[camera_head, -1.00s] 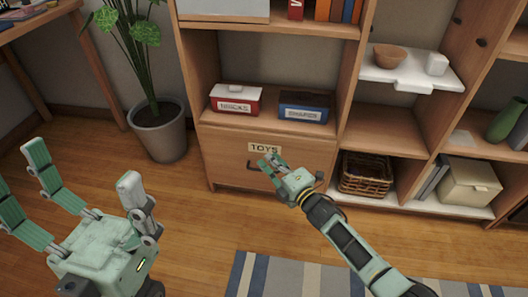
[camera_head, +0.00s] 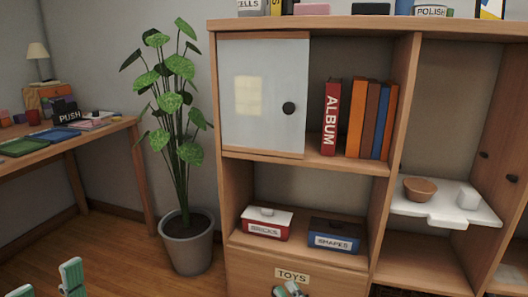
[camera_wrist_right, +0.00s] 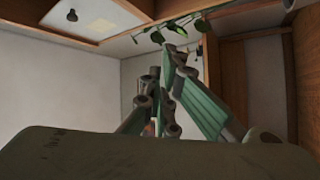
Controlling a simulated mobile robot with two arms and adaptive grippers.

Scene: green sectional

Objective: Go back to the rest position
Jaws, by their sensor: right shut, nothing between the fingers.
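My right gripper (camera_head: 290,289) shows only in part at the bottom edge of the head view, in front of the TOYS drawer (camera_head: 325,283). In the right wrist view its green fingers (camera_wrist_right: 168,95) come together with nothing between them, so it is shut and empty. My left gripper (camera_head: 45,280) shows only its fingertips at the bottom left corner of the head view. They stand well apart, with nothing seen between them. The rest of both arms is out of the head view.
A wooden shelf unit (camera_head: 412,120) fills the right side, with a red BRICKS box (camera_head: 266,228) and a blue SHAPES box (camera_head: 334,241) above the drawer. A potted plant (camera_head: 188,245) stands left of it. A desk (camera_head: 100,137) is at the left. Open floor shows between.

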